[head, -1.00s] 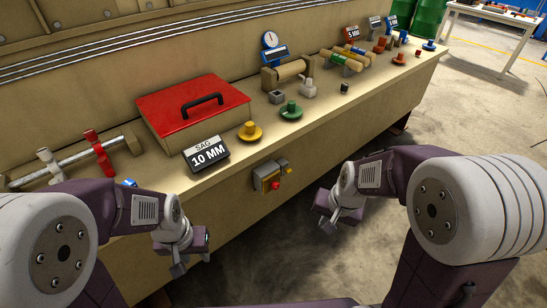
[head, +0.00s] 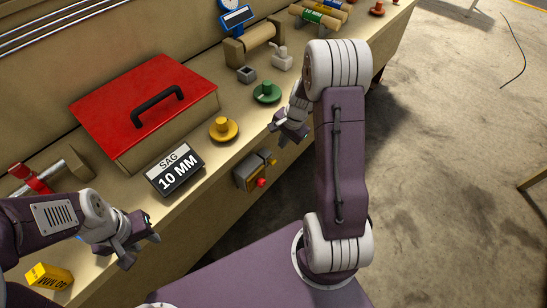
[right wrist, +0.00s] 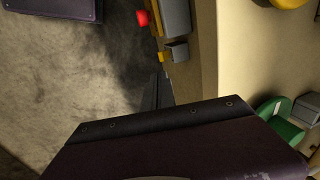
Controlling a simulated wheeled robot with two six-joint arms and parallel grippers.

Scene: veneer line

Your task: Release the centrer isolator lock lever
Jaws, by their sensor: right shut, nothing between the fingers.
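The isolator is a small grey box (head: 249,172) on the bench's front face, with a red knob (head: 261,183) and a small yellow part (head: 273,163) beside it. In the right wrist view its grey body (right wrist: 176,17), red knob (right wrist: 142,18) and yellow part (right wrist: 163,56) show at the top. I cannot tell which part is the lock lever. My right gripper (head: 275,131) is shut and empty, above and right of the isolator, apart from it. My left gripper (head: 140,250) looks open and empty, low on the left by the bench's front edge.

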